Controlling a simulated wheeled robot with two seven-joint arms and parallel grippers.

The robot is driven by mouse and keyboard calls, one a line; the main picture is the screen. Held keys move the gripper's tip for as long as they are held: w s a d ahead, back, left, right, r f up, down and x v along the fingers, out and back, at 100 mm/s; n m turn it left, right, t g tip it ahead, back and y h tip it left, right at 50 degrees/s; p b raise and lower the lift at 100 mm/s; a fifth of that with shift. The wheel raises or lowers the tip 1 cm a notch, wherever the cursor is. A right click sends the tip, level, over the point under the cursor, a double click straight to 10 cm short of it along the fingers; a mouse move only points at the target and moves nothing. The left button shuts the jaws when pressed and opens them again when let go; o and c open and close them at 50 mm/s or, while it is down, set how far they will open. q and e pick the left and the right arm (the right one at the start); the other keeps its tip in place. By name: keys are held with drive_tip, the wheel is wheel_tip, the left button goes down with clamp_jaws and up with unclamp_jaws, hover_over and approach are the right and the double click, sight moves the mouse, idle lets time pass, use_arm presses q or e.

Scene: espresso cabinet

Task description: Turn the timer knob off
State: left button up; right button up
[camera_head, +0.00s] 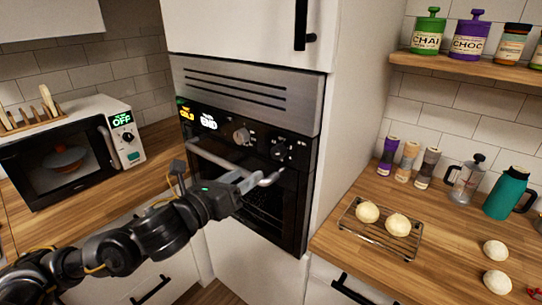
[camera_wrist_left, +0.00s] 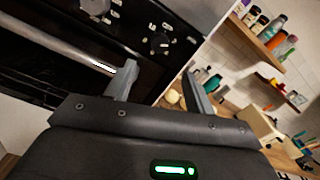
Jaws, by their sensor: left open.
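The built-in oven's control panel has a silver knob (camera_head: 241,136) and a dark knob (camera_head: 279,151) to its right. I cannot read which one is the timer knob. Two small displays sit at the panel's left; one, in white, reads END (camera_head: 208,122). In the left wrist view the dark knob (camera_wrist_left: 158,43) lies ahead of and between the fingers, and the silver knob (camera_wrist_left: 96,6) is at the top. My left gripper (camera_head: 258,180) is open and empty, below the dark knob and apart from it, close to the oven handle. My right gripper is out of view.
The oven handle (camera_head: 218,158) runs below the knobs, near my left gripper. A microwave (camera_head: 65,155) showing OFF stands on the left counter. On the right counter (camera_head: 350,262) are a wire rack (camera_head: 372,236) with dough balls, shakers, a press and a teal jug.

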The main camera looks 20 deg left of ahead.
sight(275, 155)
use_arm(q)
drive_tip(key=x, duration=0.9)
drive_tip(key=shift+w, duration=0.35)
drive_tip(key=shift+w+d, duration=0.2)
drive_tip(key=shift+w, duration=0.25)
drive_tip(key=c, duration=1)
